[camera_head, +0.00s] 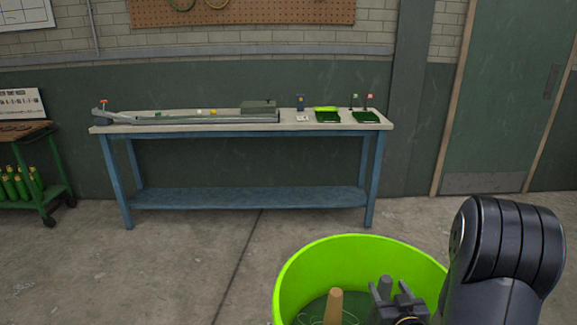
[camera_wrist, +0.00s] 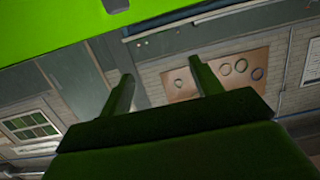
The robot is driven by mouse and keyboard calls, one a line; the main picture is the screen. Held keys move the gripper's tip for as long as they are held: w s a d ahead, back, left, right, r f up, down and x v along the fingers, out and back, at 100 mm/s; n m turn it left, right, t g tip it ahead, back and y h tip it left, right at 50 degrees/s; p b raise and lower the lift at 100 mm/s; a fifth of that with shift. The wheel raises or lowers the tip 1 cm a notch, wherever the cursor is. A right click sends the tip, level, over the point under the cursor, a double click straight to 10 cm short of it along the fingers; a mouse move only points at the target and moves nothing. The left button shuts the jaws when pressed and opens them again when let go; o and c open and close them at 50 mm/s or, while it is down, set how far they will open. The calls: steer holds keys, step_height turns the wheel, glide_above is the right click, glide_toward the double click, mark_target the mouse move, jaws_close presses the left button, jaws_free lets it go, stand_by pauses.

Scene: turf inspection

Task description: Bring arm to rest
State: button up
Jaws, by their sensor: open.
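My gripper (camera_head: 394,287) shows at the bottom right of the head view, in front of the bright green tub's inside. My dark arm link stands to its right. In the wrist view my gripper's two fingers (camera_wrist: 164,82) are spread apart with nothing between them. The wrist view is tilted and shows the wall and pegboard beyond the fingers. The rest of the arm is cut off by the frame edge.
A bright green round tub (camera_head: 350,243) with a tan peg (camera_head: 335,303) in it fills the bottom centre. A blue-legged workbench (camera_head: 240,128) with green trays (camera_head: 366,117) stands along the wall. A green cart (camera_head: 50,180) is at left. Concrete floor between is clear.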

steer(key=w+r+p, duration=0.1)
steer(key=w, duration=0.1)
steer(key=w+r+p, duration=0.1)
steer(key=w+r, duration=0.1)
steer(key=shift+w+r, duration=0.1)
steer(key=shift+r, duration=0.15)
